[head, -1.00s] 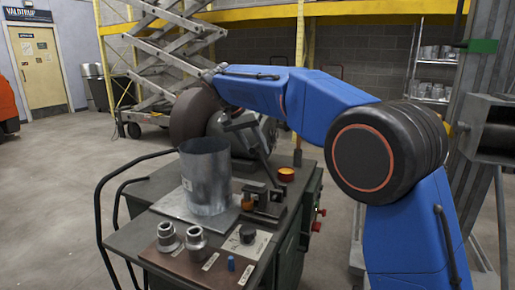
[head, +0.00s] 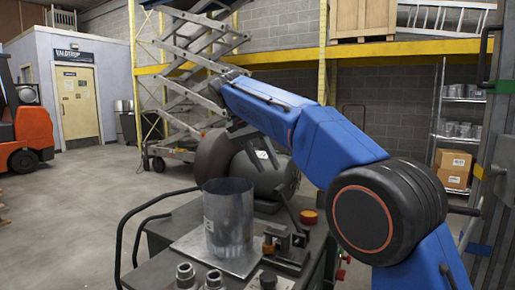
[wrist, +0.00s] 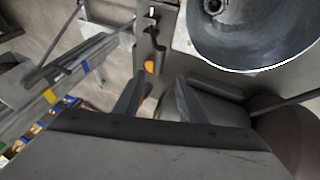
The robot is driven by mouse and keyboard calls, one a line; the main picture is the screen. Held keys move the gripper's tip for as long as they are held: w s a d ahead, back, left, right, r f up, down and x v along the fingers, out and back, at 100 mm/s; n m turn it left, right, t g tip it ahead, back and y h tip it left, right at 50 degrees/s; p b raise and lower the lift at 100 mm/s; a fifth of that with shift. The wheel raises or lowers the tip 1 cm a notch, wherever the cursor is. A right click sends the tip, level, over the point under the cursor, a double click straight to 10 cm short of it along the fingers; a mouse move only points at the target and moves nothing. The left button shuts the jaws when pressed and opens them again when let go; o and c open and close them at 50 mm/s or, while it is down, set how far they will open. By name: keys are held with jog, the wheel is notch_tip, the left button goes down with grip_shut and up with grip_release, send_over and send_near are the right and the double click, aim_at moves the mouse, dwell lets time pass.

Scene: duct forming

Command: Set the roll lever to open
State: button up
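A slim dark lever (head: 283,203), which looks like the roll lever, rises at a slant from the bench beside a clamp block (head: 287,246). Its open or shut setting cannot be told. A sheet-metal cylinder (head: 228,222) stands upright on a plate to the left, and also shows at the upper right in the wrist view (wrist: 255,30). My gripper (head: 242,131) is above and behind the cylinder, partly lost against the machine. In the wrist view its two fingers (wrist: 158,100) are apart with nothing held; the clamp block (wrist: 152,30) and a small orange part (wrist: 149,67) lie beyond them.
A large grey drum-shaped housing (head: 268,177) sits behind the lever. An orange-red button (head: 309,216) is on the bench's right. Two metal fittings (head: 186,275) stand at the front. A bent black rail (head: 128,235) edges the left. Open floor lies left.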

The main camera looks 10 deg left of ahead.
jog(key=v, duration=0.6)
jog(key=shift+s, duration=0.1)
jog(key=s+d+n+y, duration=0.1)
jog(key=s+d+n, duration=0.1)
jog(key=d, duration=1.5)
jog(key=s+d+f+y, duration=0.1)
jog(key=s+d+f, duration=0.25)
jog(key=d, duration=0.35)
jog(key=s+d+f+y, duration=0.1)
jog(key=s+d+f, duration=0.1)
jog(key=s+d, duration=0.4)
jog(key=s+d+f, duration=0.4)
jog(key=s+f, duration=0.4)
jog(key=f, duration=0.1)
jog(key=s+d+f+t+y, duration=0.1)
jog(key=s+d+f, duration=0.4)
jog(key=s+f, duration=0.4)
jog(key=s+d+f, duration=0.5)
jog(key=s+f, duration=0.3)
jog(key=f, duration=0.1)
jog(key=shift+s+f+n+t+y, duration=0.3)
jog(key=shift+s+f+n, duration=0.05)
jog(key=shift+n, duration=0.05)
